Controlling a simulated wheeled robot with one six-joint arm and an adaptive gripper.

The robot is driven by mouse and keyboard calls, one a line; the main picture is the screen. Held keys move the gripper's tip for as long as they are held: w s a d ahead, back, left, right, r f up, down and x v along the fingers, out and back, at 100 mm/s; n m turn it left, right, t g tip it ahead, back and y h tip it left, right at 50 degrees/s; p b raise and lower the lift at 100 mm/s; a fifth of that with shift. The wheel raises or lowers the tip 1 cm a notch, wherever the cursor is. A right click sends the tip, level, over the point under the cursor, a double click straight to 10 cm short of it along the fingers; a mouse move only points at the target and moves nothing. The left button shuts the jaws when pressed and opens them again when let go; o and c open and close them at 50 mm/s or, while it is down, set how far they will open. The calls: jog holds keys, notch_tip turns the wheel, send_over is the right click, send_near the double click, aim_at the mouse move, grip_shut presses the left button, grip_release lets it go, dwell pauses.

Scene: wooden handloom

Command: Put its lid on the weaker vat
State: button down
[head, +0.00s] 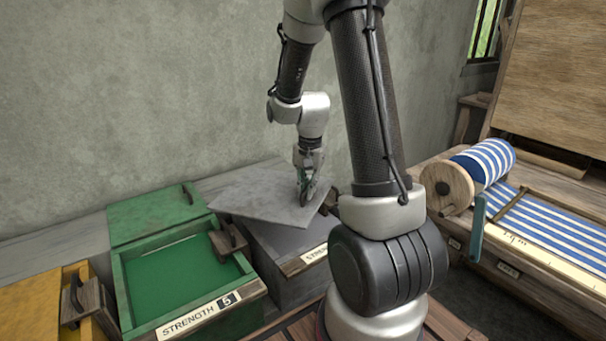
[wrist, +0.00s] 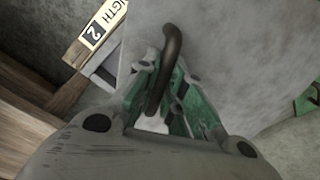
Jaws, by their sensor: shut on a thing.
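My gripper (head: 307,192) is shut on the dark curved handle (wrist: 170,60) of a flat grey lid (head: 258,197). The lid is over the grey vat (head: 275,265), turned askew to it, and hides most of its top. Whether the lid touches the rim, I cannot tell. The grey vat's label reads 2 in the wrist view (wrist: 100,27); the head view shows only part of that label. The green vat (head: 190,270) to its left is open, shows green inside, and its label (head: 200,313) reads STRENGTH 5.
A green lid (head: 150,215) with a dark handle lies behind the green vat. A yellow vat (head: 45,300) is at the far left. The grey wall (head: 150,90) stands close behind. The loom with its blue-striped cloth roll (head: 485,163) is at the right.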

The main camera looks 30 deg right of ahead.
jog(key=shift+s+a+f+m, duration=0.2)
jog(key=shift+s+m, duration=0.2)
jog(key=shift+m, duration=0.2)
jog(key=shift+s+a+f+m, duration=0.15)
jog(key=shift+s+m, duration=0.25)
jog(key=shift+m, duration=0.2)
jog(key=shift+s+a+f+m, duration=0.15)
jog(key=shift+s+f+m, duration=0.1)
jog(key=shift+m, duration=0.55)
jog(key=shift+w+m, duration=0.3)
jog(key=shift+m, duration=0.9)
notch_tip(320, 180, down, 10)
jog(key=shift+f, duration=0.15)
jog(key=shift+r, duration=0.2)
jog(key=c, duration=1.4)
grip_release()
jog(key=shift+c, duration=0.2)
